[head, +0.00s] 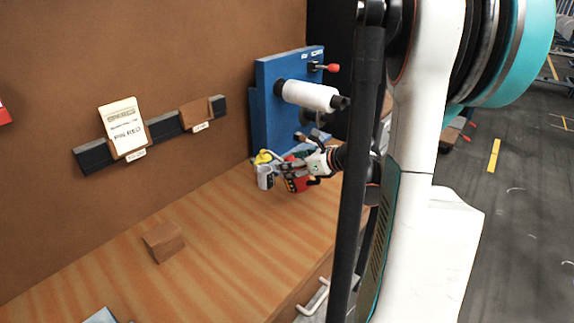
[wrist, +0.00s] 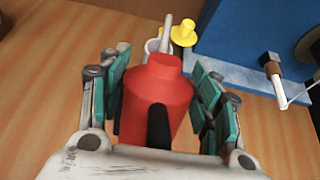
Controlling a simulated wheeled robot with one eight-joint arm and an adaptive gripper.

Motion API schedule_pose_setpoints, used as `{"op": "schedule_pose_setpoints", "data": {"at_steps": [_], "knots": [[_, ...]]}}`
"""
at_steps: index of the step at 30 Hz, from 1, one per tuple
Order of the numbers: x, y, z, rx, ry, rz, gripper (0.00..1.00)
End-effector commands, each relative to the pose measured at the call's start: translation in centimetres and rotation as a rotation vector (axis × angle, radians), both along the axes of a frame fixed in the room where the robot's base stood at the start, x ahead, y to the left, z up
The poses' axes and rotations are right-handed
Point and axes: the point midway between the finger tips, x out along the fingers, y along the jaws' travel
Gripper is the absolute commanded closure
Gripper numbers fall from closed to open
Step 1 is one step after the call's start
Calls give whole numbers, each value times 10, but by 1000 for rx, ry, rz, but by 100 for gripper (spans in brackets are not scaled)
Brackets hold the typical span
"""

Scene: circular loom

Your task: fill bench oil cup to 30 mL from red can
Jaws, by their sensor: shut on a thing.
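The red can (head: 296,184) is in my gripper (head: 303,168), above or near the bench. In the wrist view the red can (wrist: 155,98) sits between the two teal-padded fingers of my gripper (wrist: 160,80), with its dark handle toward me. Its pale spout (wrist: 168,28) points away from me, toward the oil cup. The light grey oil cup (head: 265,178) stands just left of the can in the head view. In the wrist view the cup (wrist: 151,46) is mostly hidden behind the can. Its oil level, any flow and the can's exact tilt cannot be told.
A yellow knobbed piece (wrist: 184,32) is beside the cup. A blue machine panel (head: 278,95) with a white spool (head: 310,95) and red-knobbed lever stands behind. A brown block (head: 164,242) lies on the wooden bench (head: 215,250). Cards hang on a dark wall rail (head: 165,127).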

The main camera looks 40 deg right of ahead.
Motion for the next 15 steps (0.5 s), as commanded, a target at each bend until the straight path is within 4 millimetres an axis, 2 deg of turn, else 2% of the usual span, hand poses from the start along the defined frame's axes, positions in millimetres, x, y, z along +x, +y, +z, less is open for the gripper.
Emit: {"op": "schedule_pose_setpoints", "data": {"at_steps": [7,15], "knots": [[0,-1,-4,0,-1,0,100],[1,-1,4,-7,37,1,100]]}}
